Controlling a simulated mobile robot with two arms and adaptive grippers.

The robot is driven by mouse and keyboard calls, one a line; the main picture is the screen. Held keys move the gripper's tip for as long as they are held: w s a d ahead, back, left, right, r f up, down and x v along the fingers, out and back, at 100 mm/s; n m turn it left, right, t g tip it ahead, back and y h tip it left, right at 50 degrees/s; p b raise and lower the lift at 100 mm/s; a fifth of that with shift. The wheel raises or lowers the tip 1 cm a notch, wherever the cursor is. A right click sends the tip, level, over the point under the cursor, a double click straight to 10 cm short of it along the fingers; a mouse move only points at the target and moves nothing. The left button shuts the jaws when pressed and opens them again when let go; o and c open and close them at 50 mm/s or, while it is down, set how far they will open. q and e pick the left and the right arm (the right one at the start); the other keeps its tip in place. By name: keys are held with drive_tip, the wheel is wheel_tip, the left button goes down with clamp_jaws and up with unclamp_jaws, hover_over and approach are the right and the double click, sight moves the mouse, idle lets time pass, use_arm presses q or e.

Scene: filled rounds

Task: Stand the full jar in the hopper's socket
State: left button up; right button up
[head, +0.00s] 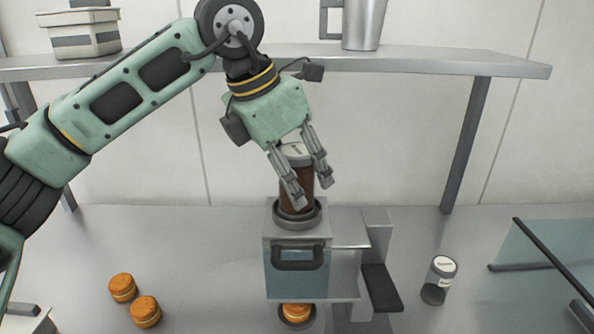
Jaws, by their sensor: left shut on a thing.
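A jar (296,174) with dark brown contents and a pale lid stands upright at the hopper's socket (318,216), the grey ring on top of the machine. I cannot tell whether its base is fully seated in the ring. My left gripper (309,194) comes down from above and is shut on this jar, one finger on each side. The hopper machine (277,252) has a blue-grey front with a dark handle. Another jar (438,280), mostly clear with a little dark matter at the bottom, stands on the table at the right. My right gripper is not in view.
Two orange-brown filled rounds (145,311) lie at the lower left. Another round (296,311) sits in a dark ring below the machine. A shelf (430,62) with a metal jug (362,24) and a striped box (85,40) spans the back. A bluish panel (545,265) stands at the right.

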use_arm(q)
drive_tip(key=o, duration=0.8)
drive_tip(key=shift+f, duration=0.15)
drive_tip(key=o, duration=0.5)
drive_tip(key=shift+r, duration=0.25)
drive_tip(key=b+v, duration=0.2)
drive_tip(key=v, duration=0.9)
drive_tip(key=shift+s+a+r, duration=0.15)
drive_tip(key=shift+r, duration=0.2)
